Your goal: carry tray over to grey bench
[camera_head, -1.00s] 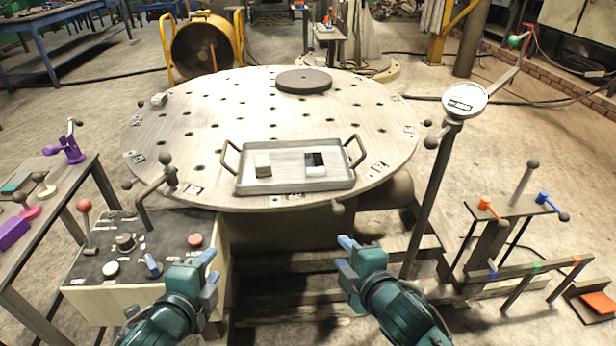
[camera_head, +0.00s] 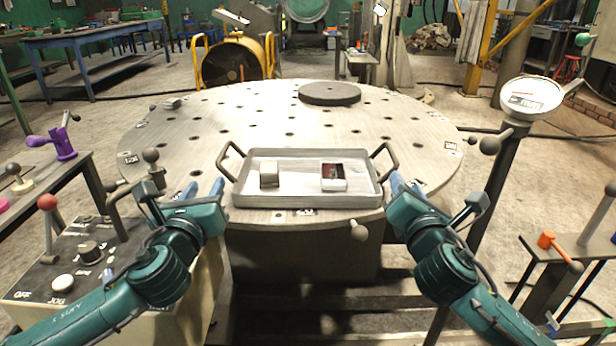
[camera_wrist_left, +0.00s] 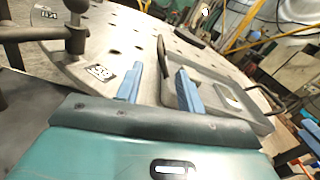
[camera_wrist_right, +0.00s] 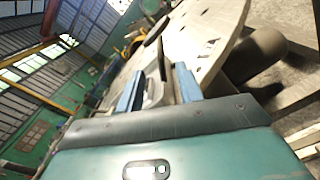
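The tray (camera_head: 302,170) is a shallow light-metal tray with a dark upright handle at each end. It lies level on the near part of a round perforated table. A pale block (camera_head: 269,175) and a white block with a dark red top (camera_head: 333,178) lie in it. My left gripper (camera_head: 204,187) is open beside the left handle (camera_head: 229,162). My right gripper (camera_head: 405,186) is open beside the right handle (camera_head: 385,158). Each wrist view shows a handle between or just beyond the parted blue fingers; contact cannot be told. A grey-topped bench (camera_head: 80,172) stands at the left; whether it is the grey bench is unclear.
The round table (camera_head: 240,120) bears a dark disc (camera_head: 329,93) at the back. A control box (camera_head: 85,262) with knobs and levers stands at the near left. A gauge on a post (camera_head: 530,97) rises at the right. A yellow-framed fan (camera_head: 235,62) stands behind the table.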

